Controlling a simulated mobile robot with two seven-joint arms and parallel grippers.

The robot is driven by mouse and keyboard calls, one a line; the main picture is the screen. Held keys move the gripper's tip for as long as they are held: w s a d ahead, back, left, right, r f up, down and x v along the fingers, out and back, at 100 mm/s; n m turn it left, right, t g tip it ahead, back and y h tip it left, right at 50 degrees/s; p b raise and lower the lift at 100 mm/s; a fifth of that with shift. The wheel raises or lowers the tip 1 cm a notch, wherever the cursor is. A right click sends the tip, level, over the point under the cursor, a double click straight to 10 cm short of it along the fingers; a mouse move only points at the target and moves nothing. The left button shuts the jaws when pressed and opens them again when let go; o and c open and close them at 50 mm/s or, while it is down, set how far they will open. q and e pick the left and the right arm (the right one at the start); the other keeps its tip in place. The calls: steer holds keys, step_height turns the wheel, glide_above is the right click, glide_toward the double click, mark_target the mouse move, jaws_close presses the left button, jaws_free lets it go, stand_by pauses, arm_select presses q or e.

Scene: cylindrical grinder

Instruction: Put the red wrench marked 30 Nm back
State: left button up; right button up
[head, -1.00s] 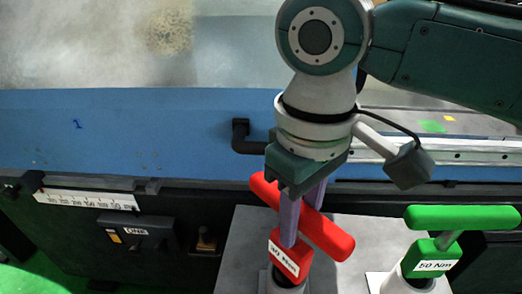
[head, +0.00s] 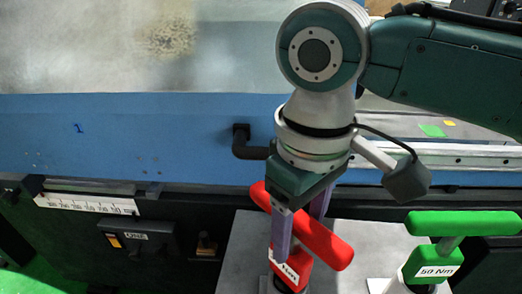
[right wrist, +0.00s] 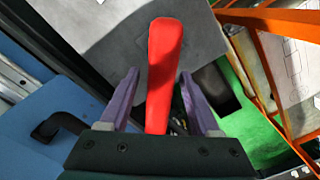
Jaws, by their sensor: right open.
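The red wrench (head: 328,244) stands at the bottom centre of the head view, its T-handle slanting down to the right. Its lower block bears a white label of which only "Nm" shows; a finger covers the rest. The block's lower end meets a grey round holder (head: 266,284), mostly cut off by the frame's edge. My right gripper (head: 300,232) is open, with one purple finger on each side of the wrench. In the right wrist view the red handle (right wrist: 164,70) runs between the spread fingers of this gripper (right wrist: 160,82). My left gripper is out of view.
A green wrench (head: 463,222) marked 50 Nm stands in a holder to the right. Behind is a blue machine surface (head: 150,130) with a black elbow fitting (head: 241,142) and a rail. In the right wrist view, an orange frame (right wrist: 265,75) stands at the right.

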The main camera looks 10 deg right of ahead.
step_height(320, 180, up, 12)
steer(key=shift+r, duration=0.15)
stand_by(0.4)
